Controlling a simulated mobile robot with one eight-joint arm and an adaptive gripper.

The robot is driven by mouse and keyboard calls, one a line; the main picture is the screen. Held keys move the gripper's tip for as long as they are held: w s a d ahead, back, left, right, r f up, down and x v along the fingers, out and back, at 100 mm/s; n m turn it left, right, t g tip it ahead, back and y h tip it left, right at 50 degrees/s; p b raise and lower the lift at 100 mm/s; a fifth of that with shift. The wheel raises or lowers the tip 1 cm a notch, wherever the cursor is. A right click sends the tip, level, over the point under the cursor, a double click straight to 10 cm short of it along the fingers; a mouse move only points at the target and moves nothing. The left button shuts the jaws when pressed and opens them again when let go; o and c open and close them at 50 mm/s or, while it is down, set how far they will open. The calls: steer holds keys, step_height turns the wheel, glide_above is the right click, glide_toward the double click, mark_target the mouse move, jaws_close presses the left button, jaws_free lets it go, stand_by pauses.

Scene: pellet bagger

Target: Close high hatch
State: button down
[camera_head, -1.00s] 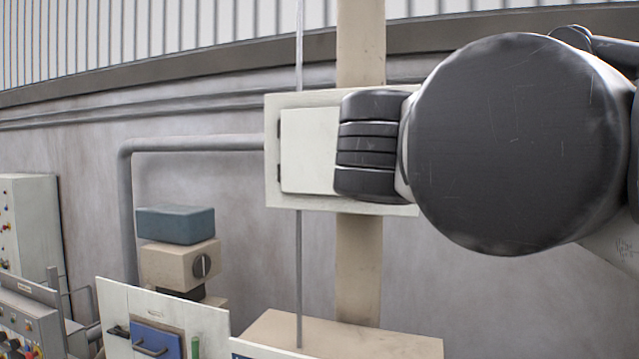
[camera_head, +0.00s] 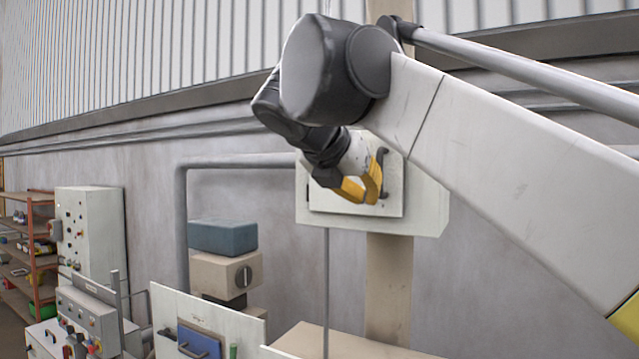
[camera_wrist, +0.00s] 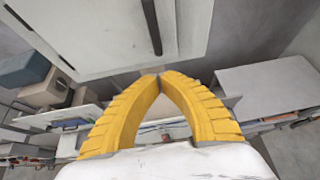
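The high hatch is a pale door (camera_head: 328,196) on a white wall box (camera_head: 428,208) fixed to a beige post. Its dark handle (camera_head: 383,172) is near the door's right edge. The door lies over the box front; I cannot tell if it is fully flush. My gripper (camera_head: 366,188) has yellow fingers and is in front of the door by the handle. In the wrist view, its fingertips (camera_wrist: 160,76) meet with nothing visible between them. The handle (camera_wrist: 152,26) shows just beyond the tips, on the door (camera_wrist: 105,32). My arm hides the box's upper part.
A grey pipe (camera_head: 230,161) runs into the box from the left, and a thin conduit (camera_head: 326,285) hangs below it. A teal block (camera_head: 222,236) on a beige unit, a white panel (camera_head: 170,308) and a beige box top (camera_head: 335,342) stand lower down. Wall space right of the post is bare.

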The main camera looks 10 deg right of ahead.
mark_target(383, 200)
steer(key=w+d, duration=0.1)
steer(key=w+d+f+p, duration=0.1)
steer(key=w+d, duration=0.1)
steer(key=w+d+f, duration=0.1)
steer(key=w, duration=0.1)
steer(key=shift+w+d+p, duration=0.15)
steer(key=shift+d+p, duration=0.05)
steer(key=shift+p, duration=0.1)
steer(key=shift+w+d, duration=0.25)
steer(key=shift+w, duration=0.1)
steer(key=shift+s, duration=0.1)
steer(key=shift+w+d+r+p, duration=0.1)
steer(key=shift+w+d+p, duration=0.4)
steer(key=shift+w, duration=0.15)
steer(key=shift+s+a, duration=0.1)
